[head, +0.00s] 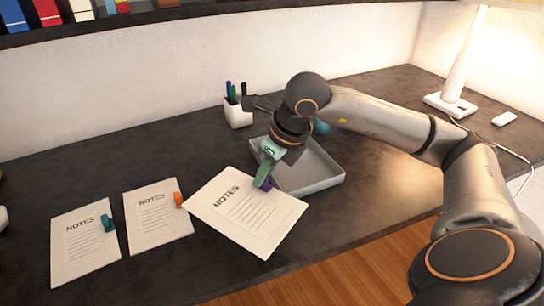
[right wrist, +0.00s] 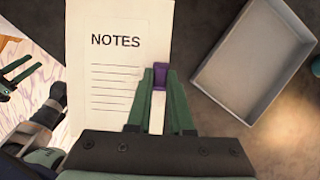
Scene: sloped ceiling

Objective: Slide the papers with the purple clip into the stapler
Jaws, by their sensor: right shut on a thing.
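The papers with the purple clip (head: 246,213) are a white NOTES sheet, turned at an angle in the head view and overlapping the tray's near left corner. They also show in the right wrist view (right wrist: 115,60). My right gripper (head: 264,178) is shut on the purple clip (right wrist: 160,75) at the papers' edge. I cannot tell exactly how high the papers are above the desk. I cannot make out a stapler for certain; a dark object (head: 262,103) beside the pen cup is partly hidden by my right arm.
A grey tray (head: 327,176) lies right of the papers. Two other NOTES sheets lie left, one with a teal clip (head: 107,223), one with an orange clip (head: 178,200). A white pen cup (head: 238,116) and lamp (head: 450,104) stand behind. The back left desk is clear.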

